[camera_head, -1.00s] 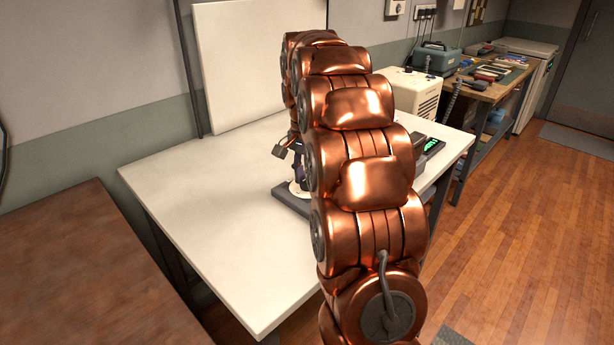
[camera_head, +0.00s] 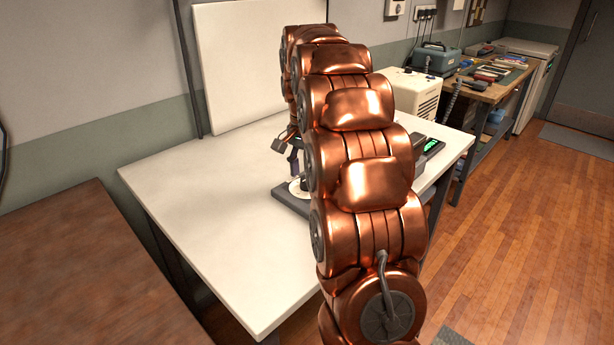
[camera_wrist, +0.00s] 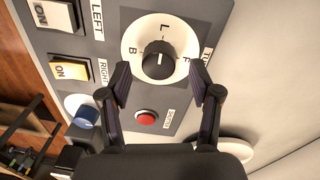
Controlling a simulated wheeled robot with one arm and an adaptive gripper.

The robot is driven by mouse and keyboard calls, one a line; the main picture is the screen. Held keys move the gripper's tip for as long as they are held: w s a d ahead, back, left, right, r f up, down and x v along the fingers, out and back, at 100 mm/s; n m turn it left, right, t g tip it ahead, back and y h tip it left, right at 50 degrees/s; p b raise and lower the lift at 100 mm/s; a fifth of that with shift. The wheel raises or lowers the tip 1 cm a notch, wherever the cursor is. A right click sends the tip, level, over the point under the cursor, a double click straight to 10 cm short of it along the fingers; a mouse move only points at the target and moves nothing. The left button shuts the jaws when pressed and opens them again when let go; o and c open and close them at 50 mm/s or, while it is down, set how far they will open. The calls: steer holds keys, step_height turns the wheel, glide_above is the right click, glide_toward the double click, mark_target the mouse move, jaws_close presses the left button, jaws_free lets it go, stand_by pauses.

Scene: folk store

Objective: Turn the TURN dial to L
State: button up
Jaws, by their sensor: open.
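The TURN dial (camera_wrist: 158,60) is a black knob on a white disc marked L, F and B, on a grey panel (camera_wrist: 185,112) in the wrist view. A pale mark on the knob appears to face the L. My gripper (camera_wrist: 160,84) is open, its two dark fingers spread on either side just below the knob in the picture. I see no finger touching the knob. In the head view my gripper (camera_head: 294,160) is partly hidden behind my copper arm, above the panel's dark edge (camera_head: 288,201).
A red button (camera_wrist: 146,117), a white rocker switch (camera_wrist: 55,14), a yellow rocker switch (camera_wrist: 68,69) and a blue knob (camera_wrist: 80,109) share the panel. The white table (camera_head: 215,220) is clear to the left. A beige box (camera_head: 416,92) stands behind.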

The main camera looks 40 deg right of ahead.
mark_target(306, 178)
steer(key=shift+w+a+r, duration=0.1)
steer(key=shift+r, duration=2.9)
